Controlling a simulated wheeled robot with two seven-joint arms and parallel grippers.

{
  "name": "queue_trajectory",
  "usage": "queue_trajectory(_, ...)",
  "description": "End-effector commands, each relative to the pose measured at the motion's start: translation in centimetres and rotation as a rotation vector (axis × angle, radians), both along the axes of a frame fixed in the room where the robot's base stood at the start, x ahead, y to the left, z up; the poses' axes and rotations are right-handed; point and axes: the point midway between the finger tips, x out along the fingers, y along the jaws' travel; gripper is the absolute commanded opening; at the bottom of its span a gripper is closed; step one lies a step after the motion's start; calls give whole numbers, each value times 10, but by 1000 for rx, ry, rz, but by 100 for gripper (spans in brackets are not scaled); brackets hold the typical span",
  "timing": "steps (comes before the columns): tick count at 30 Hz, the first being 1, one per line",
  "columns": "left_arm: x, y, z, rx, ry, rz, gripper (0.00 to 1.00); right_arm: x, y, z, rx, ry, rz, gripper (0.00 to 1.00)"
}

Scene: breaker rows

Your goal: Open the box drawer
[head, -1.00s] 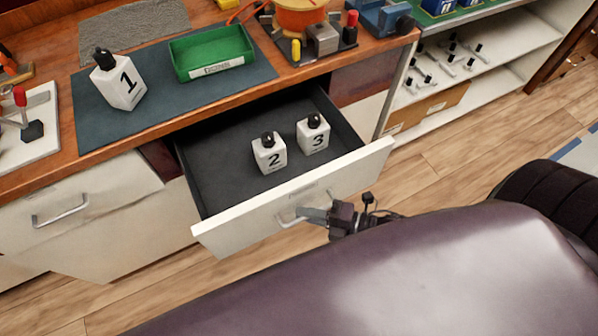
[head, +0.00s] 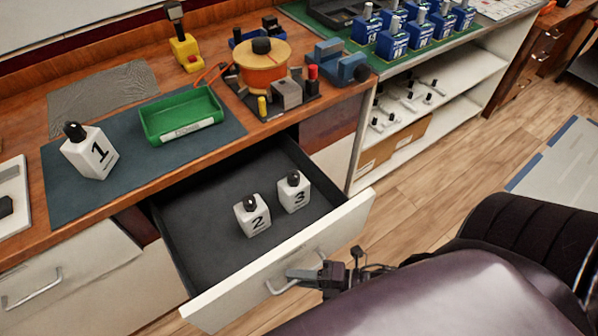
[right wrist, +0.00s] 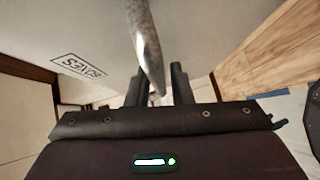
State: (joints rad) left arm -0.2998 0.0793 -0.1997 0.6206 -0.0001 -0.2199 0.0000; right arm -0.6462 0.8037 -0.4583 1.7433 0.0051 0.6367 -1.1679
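The box drawer (head: 190,235) is pulled far out from under the wooden bench. Its dark inside holds two white bottles with black caps, marked 2 (head: 252,216) and 3 (head: 293,192). The white drawer front has a grey bar handle (head: 283,287). My right gripper (head: 303,274) is at this handle. In the right wrist view the handle (right wrist: 146,45) reaches down between the two fingers (right wrist: 158,88), with a gap beside it; firm contact is not visible. A label reading BOXES (right wrist: 78,65) shows on the drawer front. My left gripper is out of view.
On the bench, bottle 1 (head: 90,151) and a green tray (head: 181,115) rest on a dark mat. An orange spool (head: 262,68) stands behind. A closed drawer (head: 70,275) is at the left. White shelves and open floor (head: 425,200) lie right.

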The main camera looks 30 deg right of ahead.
Motion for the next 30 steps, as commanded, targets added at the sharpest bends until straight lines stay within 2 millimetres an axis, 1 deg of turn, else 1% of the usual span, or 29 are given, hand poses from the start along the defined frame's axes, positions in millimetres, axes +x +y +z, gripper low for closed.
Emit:
queue_trajectory(5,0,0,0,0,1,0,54,0,0,0,0,0,0,20)
queue_trajectory(8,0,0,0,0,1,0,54,-3,-4,0,-1,1,0,20)
queue_trajectory(11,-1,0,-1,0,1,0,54,-13,-13,1,-3,4,1,20)
queue_trajectory(15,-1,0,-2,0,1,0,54,-30,-32,4,-3,6,2,20)
queue_trajectory(21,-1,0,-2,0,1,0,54,-48,-52,10,-1,3,0,20)
queue_trajectory(25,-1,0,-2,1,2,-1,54,-52,-57,11,1,1,0,20)
queue_trajectory(30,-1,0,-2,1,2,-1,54,-52,-57,11,1,-1,0,20)
